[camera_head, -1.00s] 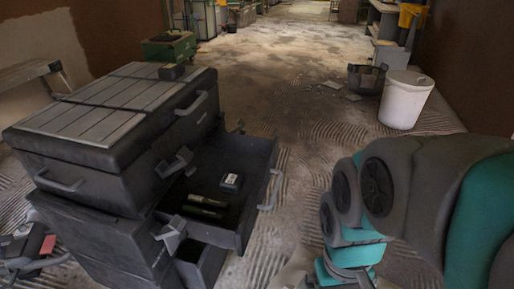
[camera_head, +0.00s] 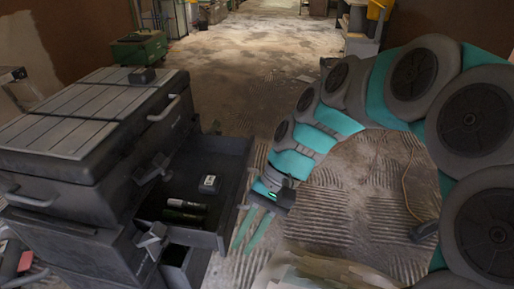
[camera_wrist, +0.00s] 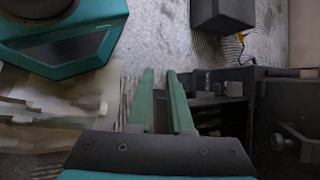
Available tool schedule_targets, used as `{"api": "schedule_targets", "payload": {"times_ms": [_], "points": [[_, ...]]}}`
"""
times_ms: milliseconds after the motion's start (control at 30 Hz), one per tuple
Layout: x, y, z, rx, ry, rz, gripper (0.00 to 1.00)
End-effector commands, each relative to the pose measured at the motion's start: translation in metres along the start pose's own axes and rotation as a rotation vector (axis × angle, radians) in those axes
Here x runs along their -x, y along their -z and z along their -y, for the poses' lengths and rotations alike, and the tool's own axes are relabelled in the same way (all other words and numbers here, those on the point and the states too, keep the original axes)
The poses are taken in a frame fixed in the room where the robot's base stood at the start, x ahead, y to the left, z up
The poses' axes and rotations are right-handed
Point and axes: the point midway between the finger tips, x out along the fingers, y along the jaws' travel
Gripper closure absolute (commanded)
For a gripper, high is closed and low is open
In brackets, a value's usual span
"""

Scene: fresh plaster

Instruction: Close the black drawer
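The black drawer (camera_head: 207,239) is pulled out of the dark tool chest (camera_head: 75,197) in the head view. Two dark cylinders (camera_head: 184,210) and a small box (camera_head: 209,184) lie in it. My gripper (camera_head: 247,241) is just right of the drawer's front panel, fingers pointing down and empty. Whether it touches the panel I cannot tell. In the wrist view, the two green fingers (camera_wrist: 160,76) stand apart with a gap between them. A dark open compartment (camera_wrist: 222,117) lies to their right; which drawer it belongs to is unclear.
A smaller lower compartment (camera_head: 176,255) is also open below the drawer. A black box (camera_head: 142,76) sits on the chest lid. A green container (camera_head: 139,48) stands behind. The floor beyond the chest is mostly clear.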

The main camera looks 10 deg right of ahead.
Motion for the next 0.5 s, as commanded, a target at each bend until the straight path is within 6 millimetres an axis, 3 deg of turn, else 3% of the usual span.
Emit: {"api": "schedule_targets", "payload": {"times_ms": [133, 200, 367, 500], "points": [[0.020, 0.030, 0.030, -0.110, 0.153, 0.089, 0.99], [0.032, 0.045, 0.041, -0.164, 0.225, 0.128, 1.00], [0.059, 0.086, 0.057, -0.298, 0.389, 0.220, 1.00], [0.084, 0.128, 0.058, -0.423, 0.531, 0.297, 1.00]]}}
